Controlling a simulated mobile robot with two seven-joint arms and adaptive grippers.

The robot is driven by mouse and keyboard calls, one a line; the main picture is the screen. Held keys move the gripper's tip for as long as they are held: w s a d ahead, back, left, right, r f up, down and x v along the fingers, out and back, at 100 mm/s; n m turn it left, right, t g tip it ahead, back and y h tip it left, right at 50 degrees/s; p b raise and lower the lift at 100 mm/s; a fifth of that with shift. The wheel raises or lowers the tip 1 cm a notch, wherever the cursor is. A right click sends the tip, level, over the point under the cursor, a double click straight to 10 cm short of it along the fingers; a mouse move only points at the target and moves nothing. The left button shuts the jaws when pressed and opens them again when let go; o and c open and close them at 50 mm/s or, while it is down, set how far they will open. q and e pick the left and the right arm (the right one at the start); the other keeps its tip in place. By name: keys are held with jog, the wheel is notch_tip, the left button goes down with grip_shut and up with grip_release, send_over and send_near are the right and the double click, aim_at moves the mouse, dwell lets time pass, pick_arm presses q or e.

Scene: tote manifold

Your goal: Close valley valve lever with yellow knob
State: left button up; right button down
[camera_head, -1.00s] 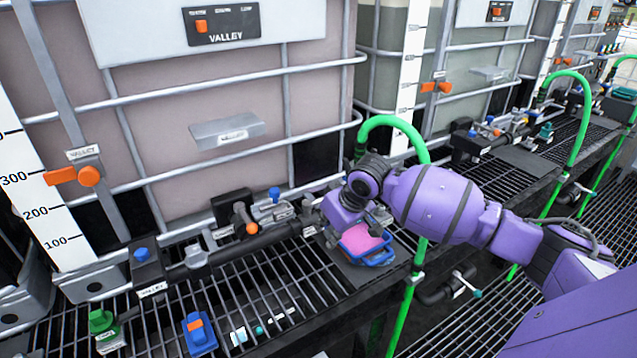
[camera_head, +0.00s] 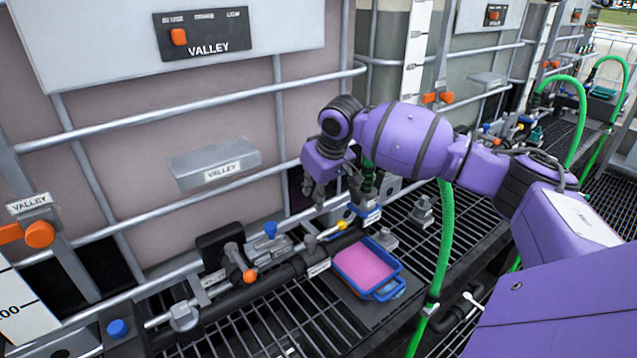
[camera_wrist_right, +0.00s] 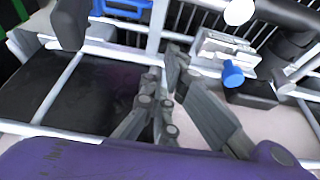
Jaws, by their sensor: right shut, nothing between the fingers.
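The yellow knob (camera_head: 341,225) sits at the end of a short lever on the black valley pipe (camera_head: 285,270) in the head view. The lever points right along the pipe and tilts slightly up. My right gripper (camera_head: 320,196) is above and a little left of the yellow knob, apart from it, fingers pointing down. It is shut and empty. In the right wrist view its fingers (camera_wrist_right: 165,100) hang near the tank frame, and I cannot make out the yellow knob there. My left gripper is out of view.
A blue tray with pink contents (camera_head: 365,265) lies right of the pipe. An orange-knob lever (camera_head: 250,275) and a blue knob (camera_head: 270,230) stand left of the yellow knob. A green hose (camera_head: 446,240) rises beside my arm. Tank frame bars stand behind.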

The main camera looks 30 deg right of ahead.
aim_at(326, 233)
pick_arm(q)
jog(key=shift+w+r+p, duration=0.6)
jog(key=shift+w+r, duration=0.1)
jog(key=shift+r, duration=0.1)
pick_arm(e)
jog(key=s+f, duration=0.2)
jog(key=f, duration=0.1)
jog(key=shift+s+d, duration=0.1)
jog(key=shift+s, duration=0.3)
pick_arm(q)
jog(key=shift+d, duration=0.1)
pick_arm(e)
jog(key=shift+w+f, duration=0.1)
